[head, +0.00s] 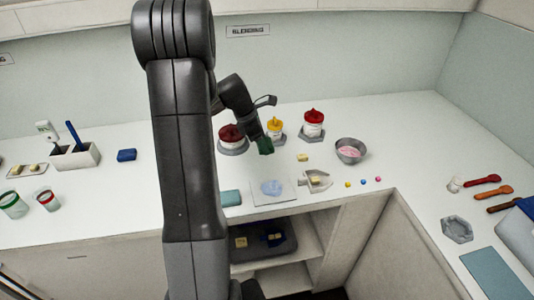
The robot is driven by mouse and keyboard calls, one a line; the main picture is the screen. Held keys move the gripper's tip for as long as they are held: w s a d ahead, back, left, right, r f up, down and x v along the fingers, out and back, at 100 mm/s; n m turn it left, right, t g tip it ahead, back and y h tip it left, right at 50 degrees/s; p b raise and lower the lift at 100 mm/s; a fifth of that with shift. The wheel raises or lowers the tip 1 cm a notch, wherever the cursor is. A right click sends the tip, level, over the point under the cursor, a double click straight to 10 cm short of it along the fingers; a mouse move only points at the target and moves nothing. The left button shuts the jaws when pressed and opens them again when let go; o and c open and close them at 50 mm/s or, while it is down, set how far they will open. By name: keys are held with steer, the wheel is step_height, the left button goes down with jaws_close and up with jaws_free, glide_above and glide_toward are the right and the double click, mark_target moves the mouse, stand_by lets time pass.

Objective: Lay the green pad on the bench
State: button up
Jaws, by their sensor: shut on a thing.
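My gripper (261,136) is over the back middle of the white bench (390,130), pointing down. It is shut on the green pad (266,147), a small dark green piece that hangs below the fingers and looks tilted. The pad seems to be above the bench top, but its exact height is hard to tell. The fingers are small and partly hidden in the head view.
Lidded jars, red (232,131), yellow (275,126) and red (313,121), stand close by. A bowl of pink stuff (350,150) is right. A pale board (287,194), a scoop (318,181) and a teal block (231,198) lie in front. Bare bench lies further right.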

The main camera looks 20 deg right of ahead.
mark_target(267, 163)
steer(key=shift+f, duration=3.25)
steer(key=o, duration=0.9)
steer(key=shift+o, duration=0.2)
steer(key=shift+r+p, duration=0.1)
steer(key=shift+p, duration=0.2)
steer(key=b+v, duration=0.1)
steer(key=v, duration=1.1)
steer(key=shift+b, duration=0.35)
